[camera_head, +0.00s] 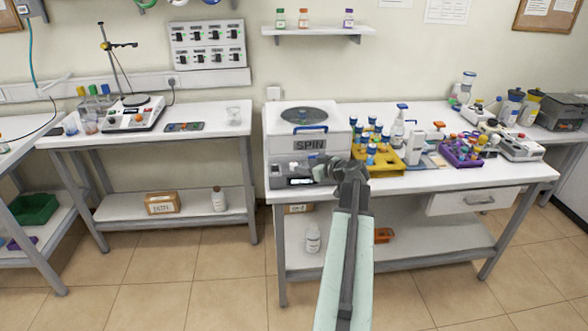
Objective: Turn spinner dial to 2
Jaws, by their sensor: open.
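The spinner (309,144) is a white box-shaped machine labelled SPIN, with a round dark window and a blue handle on its lid. It stands at the left end of the middle table. Its dark control panel (290,182) is low on the front. No dial number is readable.
A yellow rack (384,168) with blue-capped vials stands close to the right of my gripper. A wash bottle (397,131), a microscope-like device (418,152) and a purple rack (460,158) are further right. The table's front edge runs under my arm.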

